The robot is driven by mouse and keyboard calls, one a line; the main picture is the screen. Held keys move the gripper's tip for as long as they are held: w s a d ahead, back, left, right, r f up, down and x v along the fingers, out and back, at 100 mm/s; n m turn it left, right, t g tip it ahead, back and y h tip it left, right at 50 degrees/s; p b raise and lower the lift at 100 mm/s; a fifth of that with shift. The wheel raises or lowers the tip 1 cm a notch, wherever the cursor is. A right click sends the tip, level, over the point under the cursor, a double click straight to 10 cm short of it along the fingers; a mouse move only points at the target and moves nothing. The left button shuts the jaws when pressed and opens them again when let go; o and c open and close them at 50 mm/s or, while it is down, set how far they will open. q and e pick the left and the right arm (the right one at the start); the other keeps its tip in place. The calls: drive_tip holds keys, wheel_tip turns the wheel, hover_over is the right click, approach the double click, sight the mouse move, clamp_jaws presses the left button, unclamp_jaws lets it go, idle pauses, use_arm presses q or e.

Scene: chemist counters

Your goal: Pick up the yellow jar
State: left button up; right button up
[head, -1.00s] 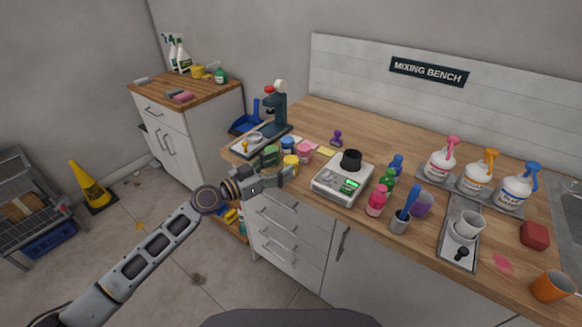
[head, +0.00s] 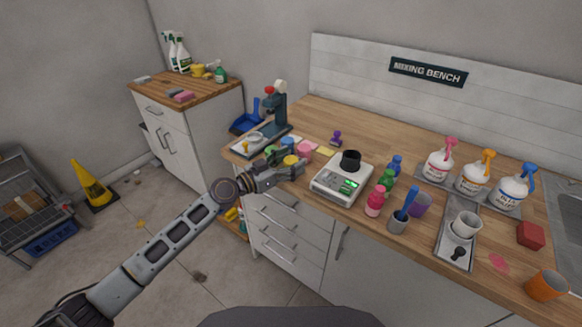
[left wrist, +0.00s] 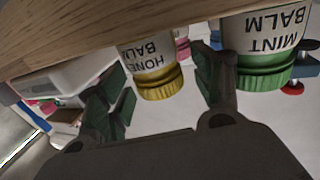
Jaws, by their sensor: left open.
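The yellow jar, labelled as honey balm, stands at the front left edge of the bench. In the head view only its top (head: 290,159) shows above my left gripper (head: 297,164). The jar also shows upside down in the left wrist view (left wrist: 158,82), in the gap between the open fingers of my left gripper (left wrist: 160,76). No finger is visibly closed on it. My right gripper is not in view.
A green mint balm jar (left wrist: 262,72) stands close beside the right finger in the left wrist view. A blue jar (head: 287,142) and a pink jar (head: 305,151) stand behind. A scale (head: 341,181) is to the right and a microscope (head: 277,105) behind left.

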use_arm(q)
drive_tip(key=shift+w+d, duration=0.2)
idle(0.4)
drive_tip(key=c, duration=1.1)
